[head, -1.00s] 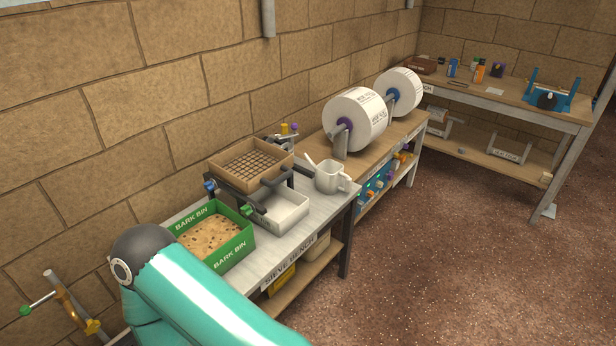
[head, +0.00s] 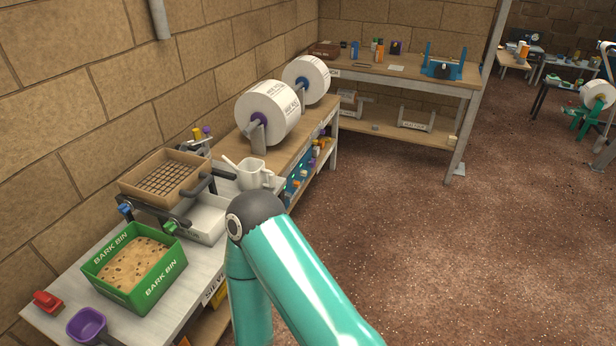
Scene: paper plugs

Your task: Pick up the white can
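I cannot make out a white can in the head view. The nearest white vessel is a jug or mug with a handle (head: 255,174), with a stick-like thing at its rim, standing at the far end of the near bench. A teal arm link of mine with a dark joint rises from the bottom middle and hides part of the bench's front edge. Neither of my grippers shows in the picture.
The near bench holds a green bark bin (head: 133,267), a brown sieve (head: 163,178), a white tray (head: 203,219), a purple cup (head: 87,325) and a red object (head: 47,301). Large white rolls (head: 268,115) stand beyond. A back bench (head: 400,75) carries small bottles.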

